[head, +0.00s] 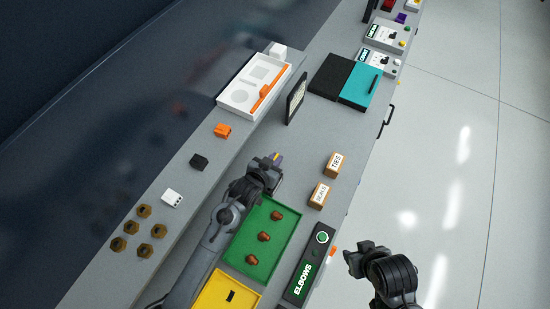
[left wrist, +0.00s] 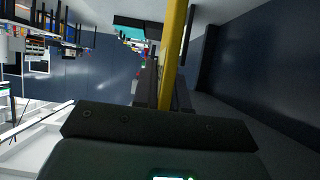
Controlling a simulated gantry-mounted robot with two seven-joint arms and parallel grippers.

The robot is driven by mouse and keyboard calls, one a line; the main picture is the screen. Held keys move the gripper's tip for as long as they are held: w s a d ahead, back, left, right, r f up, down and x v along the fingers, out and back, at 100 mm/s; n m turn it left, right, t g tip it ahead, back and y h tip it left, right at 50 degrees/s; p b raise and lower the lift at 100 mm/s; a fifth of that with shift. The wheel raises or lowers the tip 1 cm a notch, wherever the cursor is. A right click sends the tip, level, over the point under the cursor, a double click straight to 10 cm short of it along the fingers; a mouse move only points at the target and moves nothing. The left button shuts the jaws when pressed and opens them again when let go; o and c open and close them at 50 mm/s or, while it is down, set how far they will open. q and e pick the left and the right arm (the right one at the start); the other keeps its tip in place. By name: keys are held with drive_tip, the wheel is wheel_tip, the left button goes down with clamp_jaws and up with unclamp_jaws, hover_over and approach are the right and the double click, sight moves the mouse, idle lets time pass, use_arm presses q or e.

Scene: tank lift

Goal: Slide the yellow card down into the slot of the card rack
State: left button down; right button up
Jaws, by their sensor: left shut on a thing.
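My left gripper (head: 273,163) is shut on the yellow card (left wrist: 174,45), above the grey bench. In the left wrist view the card is a tall yellow strip rising between the dark fingers. In the head view only a tiny bit of colour shows at the fingertips, so the card's tilt is unclear there. I cannot pick out the card rack or its slot for certain. My right gripper (head: 360,257) is at the lower right over the floor, away from the card. I cannot tell its jaw opening.
A green tray (head: 235,249) with brown parts and a yellow tray (head: 206,299) lie near my left arm. Small TIES (head: 335,164) and SEALS (head: 319,195) boxes stand to the right. An upright dark panel (head: 297,98) and white tray (head: 238,107) are beyond the gripper.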

use_arm(q)
drive_tip(key=shift+f+b, duration=1.75)
drive_tip(key=shift+f, duration=1.15)
drive_tip(key=shift+p, duration=0.65)
drive_tip(key=shift+f+b, duration=1.95)
drive_tip(key=shift+f, duration=0.8)
drive_tip(key=c, duration=1.1)
unclamp_jaws()
drive_tip(key=v, duration=1)
drive_tip(key=shift+s+a+r, duration=0.15)
drive_tip(key=shift+s+a, duration=0.05)
drive_tip(key=shift+s, duration=0.1)
